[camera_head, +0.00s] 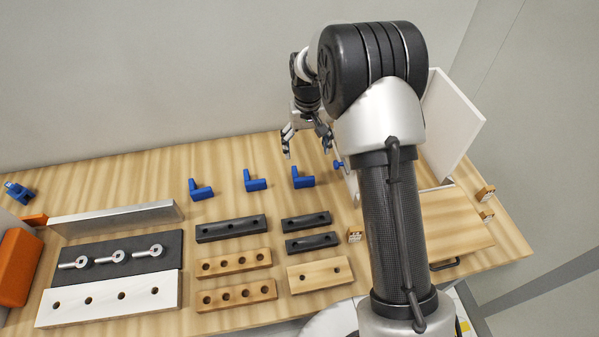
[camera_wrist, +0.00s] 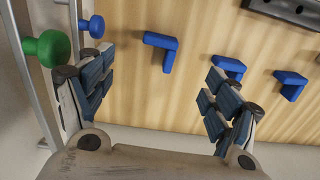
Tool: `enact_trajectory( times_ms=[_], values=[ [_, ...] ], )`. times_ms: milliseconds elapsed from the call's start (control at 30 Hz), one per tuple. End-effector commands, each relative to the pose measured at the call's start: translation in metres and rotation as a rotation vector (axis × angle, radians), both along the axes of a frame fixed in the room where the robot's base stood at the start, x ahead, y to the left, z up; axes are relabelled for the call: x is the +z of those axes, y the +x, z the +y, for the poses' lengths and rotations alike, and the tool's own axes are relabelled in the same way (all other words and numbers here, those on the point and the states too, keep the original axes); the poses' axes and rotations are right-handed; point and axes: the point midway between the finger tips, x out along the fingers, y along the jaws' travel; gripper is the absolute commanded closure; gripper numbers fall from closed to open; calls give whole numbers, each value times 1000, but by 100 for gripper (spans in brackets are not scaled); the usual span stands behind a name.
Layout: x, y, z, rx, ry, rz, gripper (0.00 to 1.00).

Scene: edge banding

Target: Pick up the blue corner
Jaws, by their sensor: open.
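Three L-shaped blue corners lie apart in a row on the wooden table: a left one (camera_head: 200,190), a middle one (camera_head: 254,181) and a right one (camera_head: 302,179). In the wrist view the corner nearest the knobs (camera_wrist: 163,46) shows ahead of my gripper, with two more to the right (camera_wrist: 229,68) and (camera_wrist: 290,84). My gripper (camera_head: 307,147) is open and empty, above the back of the table near the right corner. Its two padded fingers are spread wide in the wrist view (camera_wrist: 160,98), with no corner between the pads.
A blue knob (camera_wrist: 96,26) and a green knob (camera_wrist: 48,48) stand close to my left finger in the wrist view. A white panel (camera_head: 453,120) rises at right. Drilled dark and wooden bars (camera_head: 232,228) lie in front of the corners. An orange object (camera_head: 18,268) sits far left.

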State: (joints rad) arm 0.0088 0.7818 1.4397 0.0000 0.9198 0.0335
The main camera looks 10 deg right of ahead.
Motion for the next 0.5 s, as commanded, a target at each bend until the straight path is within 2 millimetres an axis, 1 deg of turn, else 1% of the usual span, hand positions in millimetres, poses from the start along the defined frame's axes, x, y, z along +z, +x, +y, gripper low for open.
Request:
enact_trajectory(
  times_ms=[33,300,400,500],
  values=[
    [-12,-1,0,0,0,5,18],
    [-71,-1,0,0,0,4,18],
    [-91,-1,0,0,0,4,18],
    [-105,-1,0,0,0,2,18]
  ],
)
